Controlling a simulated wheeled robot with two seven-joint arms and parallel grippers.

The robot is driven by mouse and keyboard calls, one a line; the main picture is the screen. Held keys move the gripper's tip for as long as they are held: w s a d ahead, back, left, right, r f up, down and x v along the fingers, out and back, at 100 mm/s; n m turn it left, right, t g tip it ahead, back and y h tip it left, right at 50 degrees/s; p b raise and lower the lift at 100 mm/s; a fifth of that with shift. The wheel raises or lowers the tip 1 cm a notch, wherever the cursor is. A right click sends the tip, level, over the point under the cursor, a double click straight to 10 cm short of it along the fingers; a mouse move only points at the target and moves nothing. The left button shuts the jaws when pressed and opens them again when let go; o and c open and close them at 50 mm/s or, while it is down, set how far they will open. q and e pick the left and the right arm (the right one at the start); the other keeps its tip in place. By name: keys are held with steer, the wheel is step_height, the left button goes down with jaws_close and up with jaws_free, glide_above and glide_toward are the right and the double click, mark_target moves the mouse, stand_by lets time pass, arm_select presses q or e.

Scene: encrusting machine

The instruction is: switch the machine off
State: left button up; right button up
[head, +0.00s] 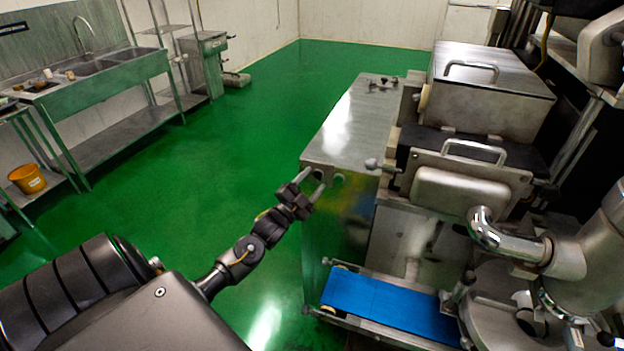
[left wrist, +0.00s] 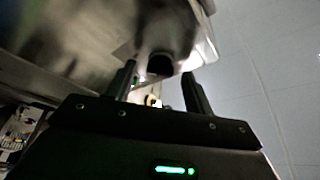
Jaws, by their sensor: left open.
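The machine's metal cabinet (head: 345,130) stands right of centre in the head view, with a reflective front face. A dark round knob or opening shows on its face in the left wrist view (left wrist: 160,64); I cannot tell which. A small round part (head: 339,179) shows near the cabinet's upper front edge in the head view. My left gripper (head: 313,180) is open and empty at the cabinet's upper front left corner. In the left wrist view its two fingers (left wrist: 159,72) stand either side of the dark round part. I cannot tell whether they touch it. My right gripper is not in view.
A blue conveyor belt (head: 390,304) sticks out low at the machine's front. Metal hoppers (head: 490,90) and a shiny pipe (head: 505,238) are to the right. A sink bench (head: 100,85) and an orange bucket (head: 27,179) are at the left. The green floor between is clear.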

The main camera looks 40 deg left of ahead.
arm_select(q)
steer(key=shift+w, duration=0.15)
steer(key=c, duration=1)
